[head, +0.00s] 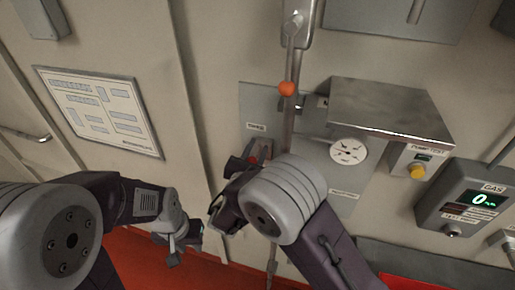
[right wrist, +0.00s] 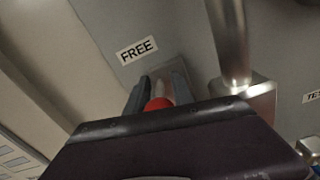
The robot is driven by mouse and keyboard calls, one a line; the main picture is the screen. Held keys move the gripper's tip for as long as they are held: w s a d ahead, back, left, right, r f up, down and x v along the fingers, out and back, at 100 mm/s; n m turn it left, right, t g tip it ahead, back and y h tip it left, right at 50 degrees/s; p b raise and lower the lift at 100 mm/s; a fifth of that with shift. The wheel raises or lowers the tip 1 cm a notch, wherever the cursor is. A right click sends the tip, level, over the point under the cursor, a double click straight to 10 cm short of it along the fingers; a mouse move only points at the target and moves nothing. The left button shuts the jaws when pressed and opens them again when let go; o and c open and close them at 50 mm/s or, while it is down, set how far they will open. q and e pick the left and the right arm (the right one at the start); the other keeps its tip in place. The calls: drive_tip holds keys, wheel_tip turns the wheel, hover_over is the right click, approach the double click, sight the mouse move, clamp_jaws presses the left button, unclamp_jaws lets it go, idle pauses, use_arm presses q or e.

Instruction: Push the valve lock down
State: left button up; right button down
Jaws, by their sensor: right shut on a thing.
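The valve lock shows in the right wrist view as a red-tipped lever (right wrist: 158,104) on a grey plate, just below a label reading FREE (right wrist: 137,50). My right gripper (right wrist: 158,86) has one finger on each side of it and is shut on it. In the head view my right gripper (head: 258,153) reaches the lower left of the grey wall panel (head: 256,101), and my wrist hides most of the lock. My left gripper (head: 188,240) hangs low, away from the panel; its finger gap is unclear.
A vertical metal rod with an orange ball (head: 287,89) runs just right of my right gripper. A metal hood (head: 388,108) juts out further right, near a yellow button (head: 417,171) and a gas meter (head: 470,200). A framed sign (head: 98,110) hangs left.

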idle(0.8)
wheel_tip(320, 180, down, 4)
drive_tip(key=b, duration=0.4)
drive_tip(key=shift+r, duration=0.2)
drive_tip(key=c, duration=1.2)
unclamp_jaws()
drive_tip(key=shift+o, duration=0.2)
drive_tip(key=b, duration=0.3)
approach(261, 149)
drive_tip(key=v, duration=0.2)
drive_tip(key=shift+s+a+r, duration=0.1)
drive_tip(key=shift+s+a, duration=0.05)
drive_tip(key=shift+s, duration=0.25)
